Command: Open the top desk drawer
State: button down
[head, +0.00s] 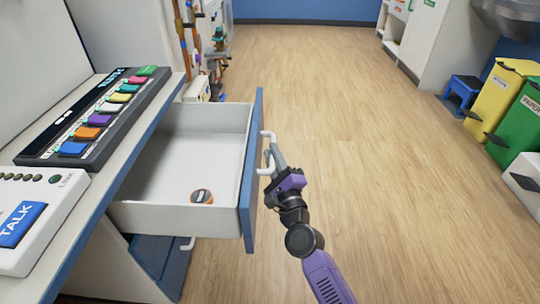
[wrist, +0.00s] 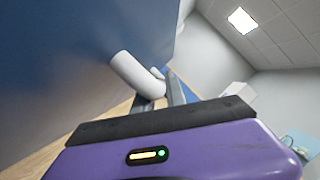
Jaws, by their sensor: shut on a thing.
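The top desk drawer (head: 247,190) is pulled well out from the desk, with a blue front and white inside walls. The drawer's white handle (head: 268,138) is on the outer face of the blue front. My gripper (head: 272,160) is at this handle, its fingers closed on it. In the wrist view the white handle (wrist: 135,74) runs to my fingers beside the blue drawer front (wrist: 70,60). The fingertips are partly hidden there.
The desk top (head: 140,140) at left holds a panel of coloured buttons (head: 98,116) and a white TALK device (head: 30,215). A lower blue drawer (head: 160,262) sits below. The wooden floor between is clear.

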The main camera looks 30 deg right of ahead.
jog(key=shift+f, duration=0.1)
jog(key=c, duration=1.4)
grip_release()
jog(key=shift+o, duration=0.2)
jog(key=v, duration=0.8)
jog(key=shift+p, duration=0.3)
jog(key=shift+w, duration=0.1)
